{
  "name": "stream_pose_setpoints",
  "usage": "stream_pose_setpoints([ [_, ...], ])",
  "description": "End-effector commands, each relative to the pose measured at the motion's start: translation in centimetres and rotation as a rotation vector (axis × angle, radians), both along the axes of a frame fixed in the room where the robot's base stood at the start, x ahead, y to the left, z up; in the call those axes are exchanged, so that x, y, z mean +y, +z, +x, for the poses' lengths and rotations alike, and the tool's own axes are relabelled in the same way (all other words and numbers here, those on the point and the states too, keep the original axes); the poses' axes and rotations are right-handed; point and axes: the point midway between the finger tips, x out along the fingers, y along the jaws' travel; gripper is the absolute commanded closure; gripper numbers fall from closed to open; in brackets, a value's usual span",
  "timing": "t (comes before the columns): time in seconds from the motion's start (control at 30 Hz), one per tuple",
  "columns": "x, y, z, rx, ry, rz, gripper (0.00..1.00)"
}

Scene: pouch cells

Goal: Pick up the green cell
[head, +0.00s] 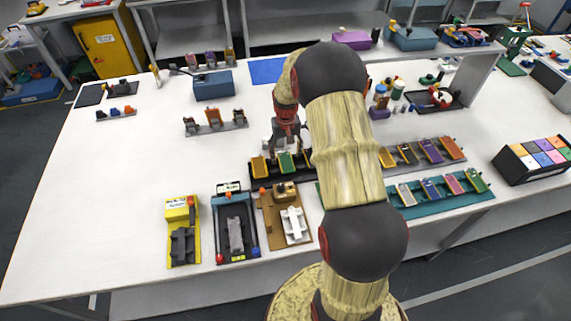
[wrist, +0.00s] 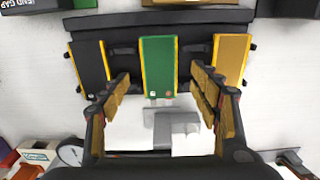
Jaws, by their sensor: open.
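The green cell also shows in the head view (head: 286,162), just left of my arm. My gripper (wrist: 160,80) is open and empty. Its two fingers appear on either side of the green cell in the wrist view, and I cannot tell how far above it they are. In the head view my gripper (head: 287,138) hangs over the rack by the green cell.
A yellow cell (wrist: 231,58) and a black cell (wrist: 90,66) flank the green one closely. Another green cell (head: 475,180) stands in a teal rack (head: 440,206) at the right. Fixtures, including a yellow one (head: 183,215), stand in front. The table's left side is mostly clear.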

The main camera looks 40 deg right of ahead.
Motion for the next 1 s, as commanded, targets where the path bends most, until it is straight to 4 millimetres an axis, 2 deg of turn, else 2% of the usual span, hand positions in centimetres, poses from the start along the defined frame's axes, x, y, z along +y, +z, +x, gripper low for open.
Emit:
stream_pose_setpoints([
  [0.03,0.0,-1.2,0.0,0.002,0.000,0.001,0.38],
  [0.17,-0.1,-2.6,0.0,-0.001,0.000,0.000,0.38],
  [0.43,0.0,-2.7,0.1,-0.001,0.000,0.000,0.39],
  [1.0,0.0,-2.7,0.0,-0.001,0.000,0.000,0.71],
])
